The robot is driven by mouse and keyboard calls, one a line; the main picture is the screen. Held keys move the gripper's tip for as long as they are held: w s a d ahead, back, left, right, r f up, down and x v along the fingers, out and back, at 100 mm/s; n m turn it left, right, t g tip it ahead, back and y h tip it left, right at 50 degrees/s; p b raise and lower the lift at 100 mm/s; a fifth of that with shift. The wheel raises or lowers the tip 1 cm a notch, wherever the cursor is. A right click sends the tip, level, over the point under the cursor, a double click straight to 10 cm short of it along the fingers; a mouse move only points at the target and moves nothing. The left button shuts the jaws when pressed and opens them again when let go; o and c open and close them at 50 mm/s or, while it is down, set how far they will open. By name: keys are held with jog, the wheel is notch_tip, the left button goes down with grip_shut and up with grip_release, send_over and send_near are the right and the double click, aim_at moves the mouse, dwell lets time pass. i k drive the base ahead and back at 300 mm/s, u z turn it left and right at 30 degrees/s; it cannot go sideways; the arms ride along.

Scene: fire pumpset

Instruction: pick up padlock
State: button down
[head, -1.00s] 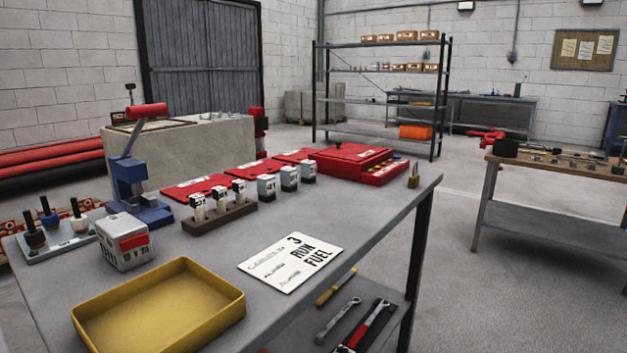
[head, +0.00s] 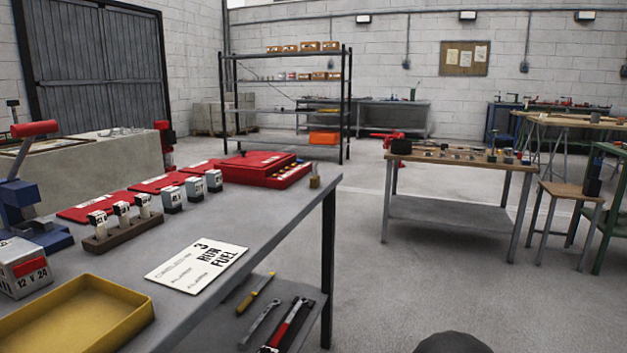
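A small brass-coloured object (head: 315,181) that looks like the padlock stands near the far right corner of the grey table (head: 262,222). It is upright, with a thin grey part on top that could be its shackle. It is too small here to make out detail. It stands just right of a red case and apart from it. My gripper is not in view.
The table also holds a yellow tray (head: 120,309), a white card (head: 197,268), a row of small blocks (head: 122,216) and the red case (head: 258,166). Tools lie on its lower shelf. Open floor (head: 400,285) separates it from a wooden-topped bench (head: 480,157).

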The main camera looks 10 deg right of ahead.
aim_at(315, 180)
jog(key=z, duration=1.5)
jog(key=i, duration=1.35)
jog(key=u, duration=2.75)
